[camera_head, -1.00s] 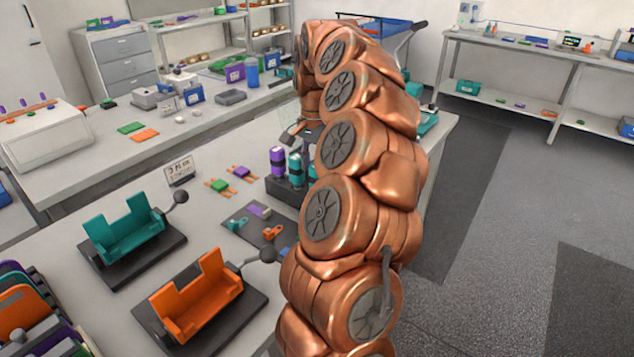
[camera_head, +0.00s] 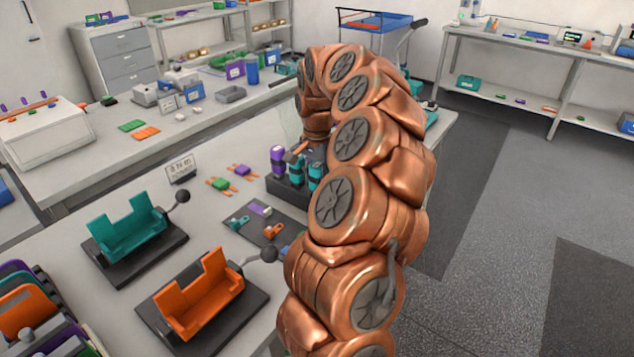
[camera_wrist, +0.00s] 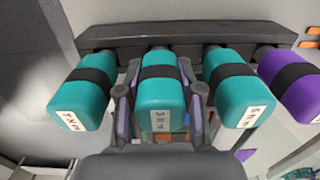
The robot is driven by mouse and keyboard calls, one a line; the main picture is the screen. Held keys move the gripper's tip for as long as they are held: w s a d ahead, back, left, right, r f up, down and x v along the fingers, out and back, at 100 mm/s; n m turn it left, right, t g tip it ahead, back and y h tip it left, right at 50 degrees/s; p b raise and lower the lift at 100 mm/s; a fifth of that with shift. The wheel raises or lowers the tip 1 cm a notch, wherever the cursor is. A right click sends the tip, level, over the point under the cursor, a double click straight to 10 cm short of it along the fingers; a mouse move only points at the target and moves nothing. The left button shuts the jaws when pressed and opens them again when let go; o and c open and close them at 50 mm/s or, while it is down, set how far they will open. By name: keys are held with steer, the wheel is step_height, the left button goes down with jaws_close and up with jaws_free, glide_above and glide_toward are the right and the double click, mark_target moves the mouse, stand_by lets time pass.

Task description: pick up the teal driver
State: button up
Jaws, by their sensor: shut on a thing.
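Several drivers with black bands stand in a row in a black holder (camera_head: 283,188) on the near bench. The holder also shows in the wrist view (camera_wrist: 110,35). In the wrist view three are teal, and a purple driver (camera_wrist: 290,80) is at the right. My gripper (camera_wrist: 160,100) is shut on the middle teal driver (camera_wrist: 162,92), one finger on each side of it. Other teal drivers flank it at left (camera_wrist: 85,90) and right (camera_wrist: 238,85). In the head view my arm hides part of the row, and I cannot tell whether the held driver is raised.
A teal cradle (camera_head: 128,228) and an orange cradle (camera_head: 200,295) stand on the bench at left. A dark mat (camera_head: 240,222) with small parts lies by the holder. A small sign (camera_head: 181,168) stands behind. Neighbouring drivers are close to my fingers.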

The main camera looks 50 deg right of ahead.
jaws_close()
steer(key=shift+r, duration=0.1)
